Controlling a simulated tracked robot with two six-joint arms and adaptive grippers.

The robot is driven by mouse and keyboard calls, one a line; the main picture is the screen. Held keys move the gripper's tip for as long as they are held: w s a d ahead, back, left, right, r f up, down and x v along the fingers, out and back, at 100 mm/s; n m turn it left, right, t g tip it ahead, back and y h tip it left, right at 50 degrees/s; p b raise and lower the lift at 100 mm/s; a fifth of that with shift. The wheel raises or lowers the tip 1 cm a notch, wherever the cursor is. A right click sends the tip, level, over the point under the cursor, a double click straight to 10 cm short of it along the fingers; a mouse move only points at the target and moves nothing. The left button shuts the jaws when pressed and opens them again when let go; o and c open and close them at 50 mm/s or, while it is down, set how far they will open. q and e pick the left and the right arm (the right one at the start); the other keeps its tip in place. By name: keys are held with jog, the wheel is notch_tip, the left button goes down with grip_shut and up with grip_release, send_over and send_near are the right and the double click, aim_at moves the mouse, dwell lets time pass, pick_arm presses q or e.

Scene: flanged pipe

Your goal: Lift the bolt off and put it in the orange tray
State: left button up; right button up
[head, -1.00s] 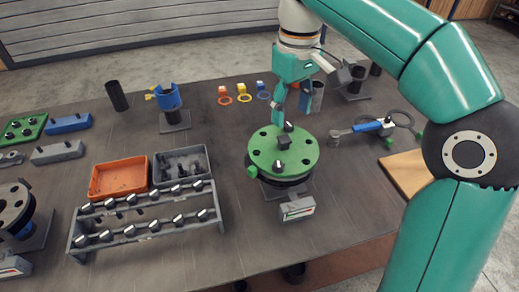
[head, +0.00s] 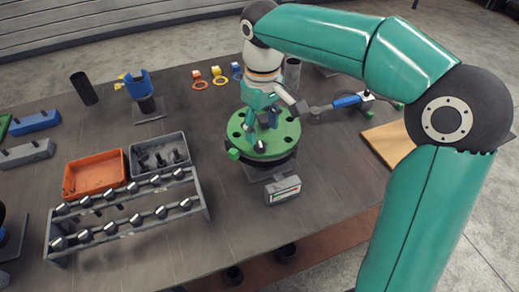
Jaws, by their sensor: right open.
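The green flange (head: 277,148) sits on a dark pipe stand in the middle of the table, with several dark holes around its face. My right gripper (head: 260,140) is open and low over the flange, pointing down, its fingers at the flange's top face. The bolt there is hidden or too small to tell from the fingers, so I cannot tell whether they touch it. The orange tray (head: 95,174) lies left of the flange and looks empty. My left gripper is out of view.
A grey tray (head: 138,181) with dark parts adjoins the orange tray. A rack (head: 130,235) of several bolts stands in front of both trays. A small grey box with a display (head: 282,190) is before the flange. A blue-handled tool (head: 347,101) lies at right.

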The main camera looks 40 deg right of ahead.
aim_at(260, 144)
jog(key=f, duration=0.4)
jog(key=shift+a+f, duration=0.2)
jog(key=shift+f, duration=0.2)
grip_shut()
